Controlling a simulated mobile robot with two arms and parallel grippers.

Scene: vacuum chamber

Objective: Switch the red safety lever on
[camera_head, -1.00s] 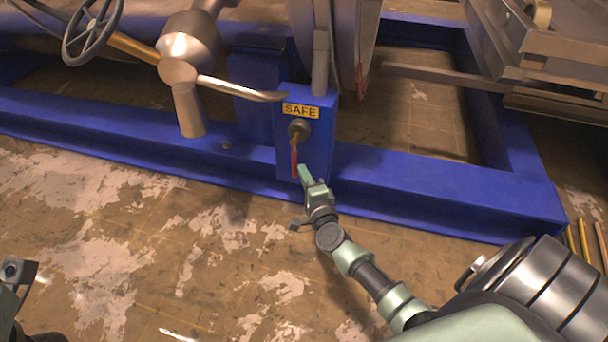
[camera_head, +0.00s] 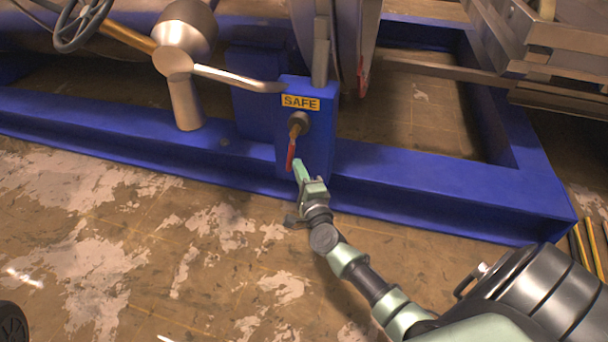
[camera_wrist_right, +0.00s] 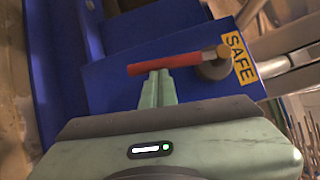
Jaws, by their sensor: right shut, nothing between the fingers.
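The red safety lever (camera_head: 291,154) hangs down from a round pivot (camera_head: 298,121) on the front of a blue box (camera_head: 316,160), below a yellow SAFE label (camera_head: 300,102). Its lower end leans slightly to the left. My right gripper (camera_head: 297,162) is shut and empty, with its fingertips right beside the lever's lower end. In the right wrist view the lever (camera_wrist_right: 165,64) lies across, just beyond the shut fingertips (camera_wrist_right: 157,73); they look to be touching or nearly touching it. My left gripper is not in view.
A blue frame beam (camera_head: 420,185) runs along the floor behind my right gripper. A metal handle (camera_head: 240,78) reaches across just above and left of the box. A handwheel (camera_head: 82,22) is at top left. The floor (camera_head: 130,250) in front is clear.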

